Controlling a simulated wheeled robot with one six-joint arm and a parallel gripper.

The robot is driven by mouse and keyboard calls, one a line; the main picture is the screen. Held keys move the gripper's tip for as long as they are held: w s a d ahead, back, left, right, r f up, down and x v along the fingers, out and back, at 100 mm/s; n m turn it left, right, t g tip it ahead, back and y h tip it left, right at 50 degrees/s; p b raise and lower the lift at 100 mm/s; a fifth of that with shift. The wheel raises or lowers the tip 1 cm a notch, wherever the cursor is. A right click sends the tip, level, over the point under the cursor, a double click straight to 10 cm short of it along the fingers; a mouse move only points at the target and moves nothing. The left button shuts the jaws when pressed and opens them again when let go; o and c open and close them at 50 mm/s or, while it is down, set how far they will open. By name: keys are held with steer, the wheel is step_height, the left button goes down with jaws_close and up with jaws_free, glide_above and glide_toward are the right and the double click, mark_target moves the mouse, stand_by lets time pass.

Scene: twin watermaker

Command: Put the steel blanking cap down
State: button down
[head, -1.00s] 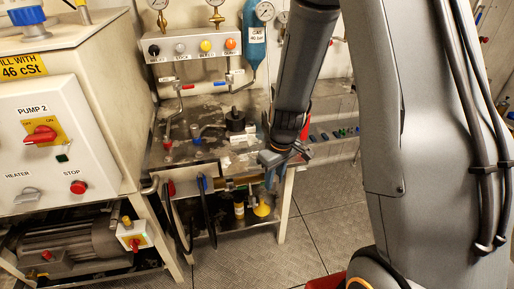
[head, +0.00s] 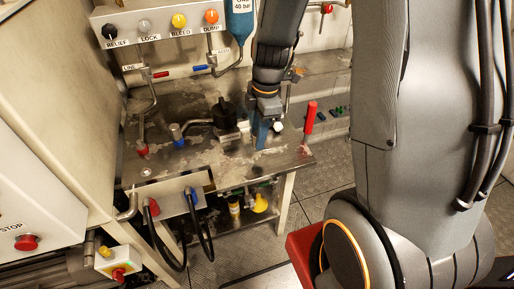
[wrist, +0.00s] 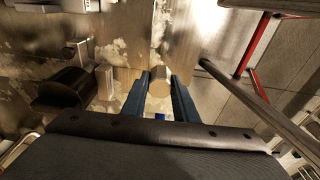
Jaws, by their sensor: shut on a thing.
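The steel blanking cap (wrist: 159,83) is a short pale metal cylinder between the two blue fingertips in the wrist view. My gripper (wrist: 160,88) is shut on it. In the head view my gripper (head: 265,137) points down over the right part of the steel bench (head: 235,168), near its front right corner. The cap is mostly hidden there by the fingers. I cannot tell whether the cap touches the bench top.
A black cylinder (head: 225,114) stands left of my gripper, with a small metal block (head: 243,131) beside it. Blue (head: 176,132) and red (head: 142,150) fittings stand further left. Bare bench lies in front.

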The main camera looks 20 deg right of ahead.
mark_target(256, 159)
steer(key=shift+f+p, duration=0.4)
steer(key=shift+f, duration=2.55)
steer(key=shift+f, duration=0.2)
steer(key=c, duration=1.4)
jaws_free()
steer(key=shift+r, duration=0.15)
